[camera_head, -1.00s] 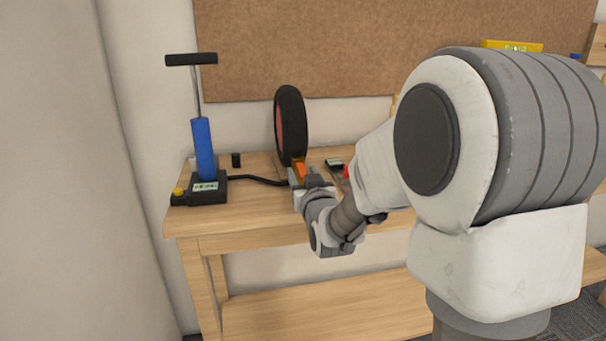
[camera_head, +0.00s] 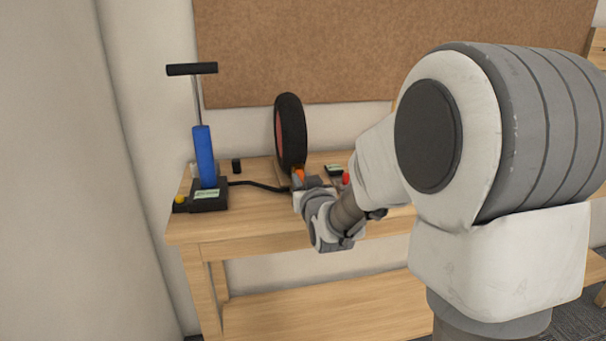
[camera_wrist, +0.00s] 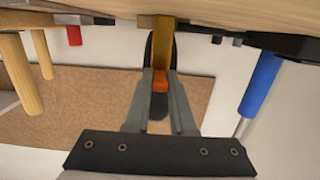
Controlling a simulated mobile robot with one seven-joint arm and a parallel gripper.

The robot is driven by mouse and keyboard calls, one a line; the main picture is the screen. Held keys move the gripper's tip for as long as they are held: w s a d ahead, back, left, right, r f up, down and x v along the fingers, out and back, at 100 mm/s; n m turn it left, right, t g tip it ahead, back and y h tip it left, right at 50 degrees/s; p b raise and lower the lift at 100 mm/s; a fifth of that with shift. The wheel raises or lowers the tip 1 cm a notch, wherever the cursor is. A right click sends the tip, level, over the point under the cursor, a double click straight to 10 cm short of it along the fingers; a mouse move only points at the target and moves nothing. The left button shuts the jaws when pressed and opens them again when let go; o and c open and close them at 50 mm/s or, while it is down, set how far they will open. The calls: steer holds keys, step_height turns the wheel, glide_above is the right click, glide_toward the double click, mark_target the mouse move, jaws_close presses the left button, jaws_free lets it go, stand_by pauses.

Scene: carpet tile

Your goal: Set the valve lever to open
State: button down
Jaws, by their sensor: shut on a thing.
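An orange lever (camera_head: 298,174) shows at my gripper (camera_head: 305,186), just in front of a black wheel with a red hub (camera_head: 291,132). In the wrist view, which is upside down, the orange lever (camera_wrist: 160,80) lies between the two grey fingers of my gripper (camera_wrist: 160,88), which are shut on it. A yellow-brown bar (camera_wrist: 163,30), perhaps the valve body, runs from the lever to the bench. A black hose (camera_head: 260,185) leads from the blue hand pump (camera_head: 204,158) toward the valve. My gripper hides most of the valve in the head view.
The wooden bench (camera_head: 240,225) carries these things. A small black cylinder (camera_head: 236,166) stands behind the hose, and a dark device (camera_head: 334,170) and a red item (camera_head: 346,178) are right of the wheel. A brown board (camera_head: 300,50) hangs behind. The bench's front left is clear.

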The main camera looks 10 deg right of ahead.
mark_target(300, 171)
step_height(300, 171, up, 2)
steer(key=g+p, duration=0.1)
steer(key=p, duration=0.2)
steer(key=g+p, duration=0.2)
steer(key=p, duration=0.1)
steer(key=shift+w+r, duration=0.1)
steer(key=shift+r, duration=0.1)
steer(key=g+p, duration=0.2)
steer(key=p, duration=0.2)
steer(key=r+g+p, duration=0.1)
steer(key=p, duration=0.3)
steer(key=shift+w+r+g, duration=0.15)
steer(key=shift+w+g, duration=0.15)
steer(key=shift+g, duration=0.1)
steer(key=g+p, duration=0.1)
steer(key=p, duration=0.1)
steer(key=g+p, duration=0.1)
steer(key=p, duration=0.2)
steer(key=shift+w+r+g, duration=0.15)
steer(key=shift+w+g, duration=0.15)
steer(key=g+p, duration=0.1)
steer(key=p, duration=0.1)
steer(key=shift+w+p, duration=0.2)
steer(key=shift+p, duration=0.15)
steer(key=shift+g, duration=0.3)
steer(key=c, duration=0.8)
jaws_free()
steer(key=shift+o, duration=0.2)
